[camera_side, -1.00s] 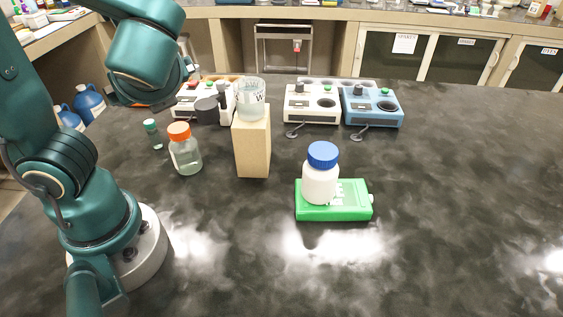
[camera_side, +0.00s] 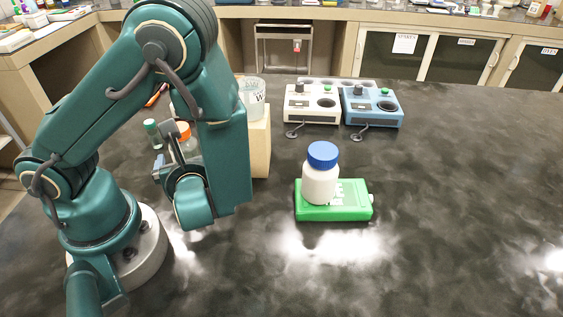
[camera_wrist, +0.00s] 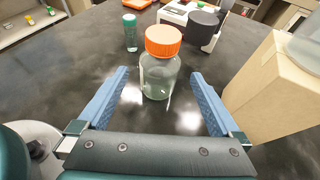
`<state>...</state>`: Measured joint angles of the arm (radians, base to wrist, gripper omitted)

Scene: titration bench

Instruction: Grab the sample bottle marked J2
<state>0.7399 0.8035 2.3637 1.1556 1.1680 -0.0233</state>
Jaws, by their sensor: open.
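A clear glass bottle with an orange cap (camera_wrist: 160,72) stands upright in the wrist view, framed between my fingers with a gap on each side. In the side view the bottle (camera_side: 184,131) is partly hidden behind my arm. My gripper (camera_wrist: 161,80) is open and empty, pointing towards the bottle; it also shows in the side view (camera_side: 166,152). A white bottle with a blue cap (camera_side: 321,178) stands on a green box (camera_side: 350,212). A small green-capped vial (camera_side: 152,130) stands behind the orange-capped bottle. I cannot read J2 on any of them.
A white device (camera_side: 312,104) and a blue device (camera_side: 372,105) stand at the back. The right of the bench is clear.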

